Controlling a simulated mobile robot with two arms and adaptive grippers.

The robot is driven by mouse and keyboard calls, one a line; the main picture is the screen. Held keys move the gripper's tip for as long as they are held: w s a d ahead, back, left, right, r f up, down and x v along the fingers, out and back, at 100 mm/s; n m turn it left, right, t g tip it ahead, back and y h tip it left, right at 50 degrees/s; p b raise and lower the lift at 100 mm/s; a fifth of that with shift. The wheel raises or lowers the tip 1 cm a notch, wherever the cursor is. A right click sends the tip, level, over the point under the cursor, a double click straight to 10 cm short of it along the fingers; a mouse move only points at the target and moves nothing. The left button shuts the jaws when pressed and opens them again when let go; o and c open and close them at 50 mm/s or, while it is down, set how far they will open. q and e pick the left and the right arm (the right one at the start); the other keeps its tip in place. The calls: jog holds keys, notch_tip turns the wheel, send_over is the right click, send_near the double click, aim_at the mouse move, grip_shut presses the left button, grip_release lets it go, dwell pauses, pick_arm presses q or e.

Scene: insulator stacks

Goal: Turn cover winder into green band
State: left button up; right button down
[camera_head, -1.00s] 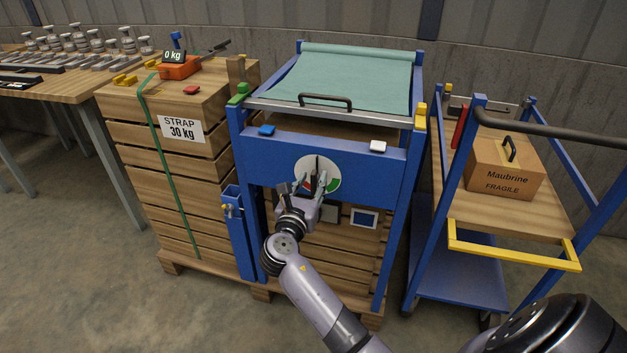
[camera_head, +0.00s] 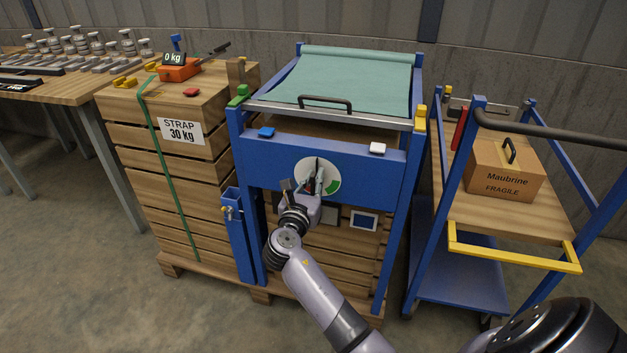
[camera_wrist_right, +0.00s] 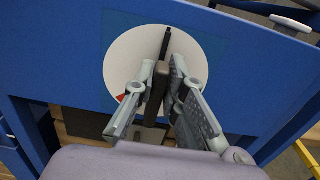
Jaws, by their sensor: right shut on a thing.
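The cover winder sits on the blue front panel (camera_head: 365,165). It has a round white dial (camera_head: 304,170), a black pointer (camera_head: 317,164) and a dark grip. The green band (camera_head: 333,187) is at the dial's lower right. The pointer points roughly upward, away from the green band. My right gripper (camera_head: 311,187) is in front of the dial, shut on the winder's dark grip (camera_wrist_right: 157,90). In the right wrist view the gripper's fingers (camera_wrist_right: 168,80) flank this grip, and a little red shows at the dial's lower left. The fingers hide part of the dial. My left gripper is out of view.
A teal cover (camera_head: 350,78) with a dark-handled bar (camera_head: 325,103) lies above the panel. A strapped wooden crate stack (camera_head: 150,135) stands left. A blue trolley (camera_head: 455,280) with a cardboard box (camera_head: 503,175) stands close on the right.

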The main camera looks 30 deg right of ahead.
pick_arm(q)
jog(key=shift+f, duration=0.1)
pick_arm(e)
jog(key=shift+m, duration=0.3)
jog(key=shift+s+m, duration=0.1)
jog(key=shift+m, duration=0.8)
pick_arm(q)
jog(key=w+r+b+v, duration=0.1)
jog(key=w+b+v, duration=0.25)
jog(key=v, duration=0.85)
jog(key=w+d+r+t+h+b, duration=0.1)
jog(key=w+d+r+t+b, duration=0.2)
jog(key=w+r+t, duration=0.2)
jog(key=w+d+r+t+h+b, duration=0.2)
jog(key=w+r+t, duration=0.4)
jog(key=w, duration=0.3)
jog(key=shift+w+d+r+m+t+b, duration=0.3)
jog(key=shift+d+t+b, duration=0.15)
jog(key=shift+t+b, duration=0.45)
pick_arm(e)
jog(key=m, duration=0.6)
jog(key=f+m, duration=0.1)
jog(key=m, duration=0.6)
jog(key=s+d+f+m, duration=0.1)
jog(key=m, duration=0.6)
jog(key=shift+f, duration=0.2)
